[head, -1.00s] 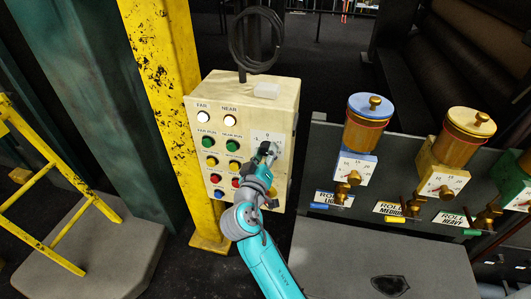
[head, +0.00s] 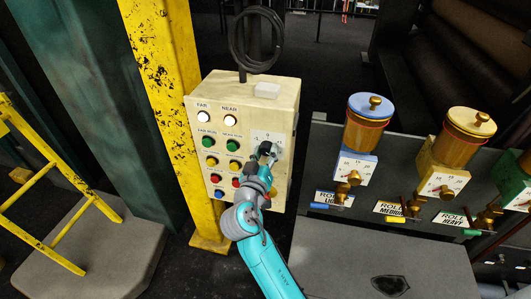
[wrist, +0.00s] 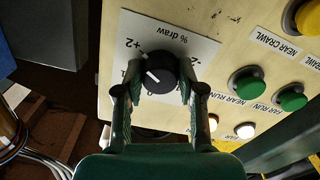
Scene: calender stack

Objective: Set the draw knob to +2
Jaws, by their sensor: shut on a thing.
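The draw knob (wrist: 162,70) is round and black with a short white mark, on a white "% draw" plate (wrist: 198,43) that appears turned over in the wrist view. The white mark sits left of the knob's middle. The "+2" label shows up and left of the knob, and "-2" shows to its right. My gripper (wrist: 158,82) has one finger on each side of the knob and is shut on it. In the head view my gripper (head: 267,153) is at the right part of the control box and hides most of the knob.
The pale control box (head: 275,92) carries several coloured buttons, with a green one (wrist: 247,79) close beside the plate in the wrist view. A yellow post (head: 163,75) stands to the left. Canisters with valves, such as the blue-lidded one (head: 366,130), stand to the right.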

